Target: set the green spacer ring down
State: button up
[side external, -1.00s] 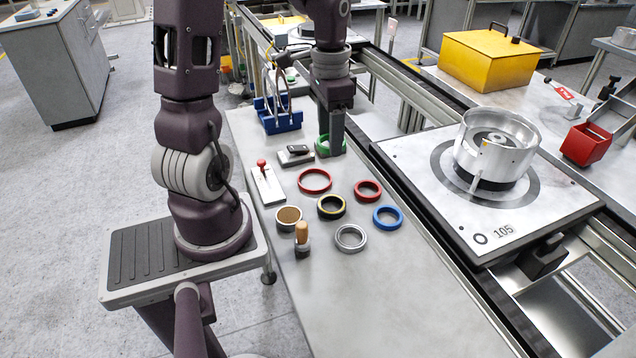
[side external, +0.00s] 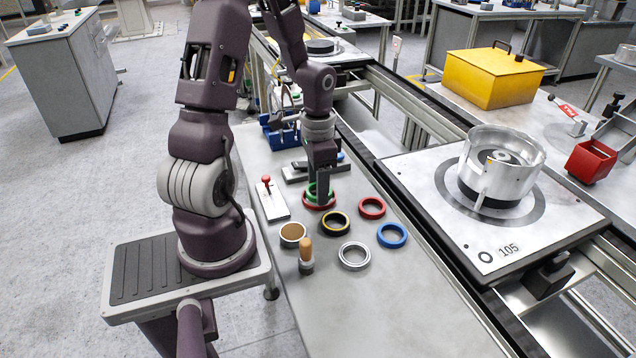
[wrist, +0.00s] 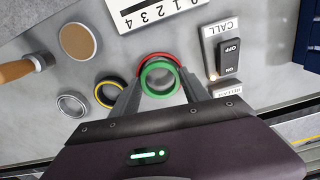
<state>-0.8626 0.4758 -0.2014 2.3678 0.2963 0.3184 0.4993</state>
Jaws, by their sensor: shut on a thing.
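The green spacer ring (wrist: 160,94) is between the two fingers of my gripper (wrist: 161,80) in the wrist view, and the gripper is shut on it. In the side external view the green ring (side external: 311,189) is partly hidden behind a finger of my gripper (side external: 321,194). It appears over the larger red ring (side external: 318,206), which lies on the bench. The red ring (wrist: 152,55) shows as an arc past the green ring in the wrist view. I cannot tell whether the two rings touch.
A black-and-yellow ring (side external: 335,233), a smaller red ring (side external: 372,217), a blue ring (side external: 404,236) and a silver ring (side external: 354,266) lie nearby. A wooden-handled tool (side external: 306,256) and a lever plate (side external: 272,203) stand left. The near bench is clear.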

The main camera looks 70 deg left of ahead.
jog(key=shift+f, duration=0.3)
jog(key=shift+s+f, duration=0.2)
jog(key=shift+f, duration=0.1)
jog(key=o, duration=1.4)
jog(key=shift+o, duration=0.2)
notch_tip(320, 180, up, 14)
jog(key=s+d+r+t, duration=0.2)
jog(key=s+d+r, duration=0.2)
jog(key=d, duration=0.5)
jog(key=s+d+r+n+t, duration=0.1)
jog(key=s+d+r+t, duration=0.2)
jog(key=d, duration=0.6)
jog(key=shift+s+r+t, duration=0.3)
jog(key=shift+s+r, duration=0.1)
jog(key=shift+r, duration=0.25)
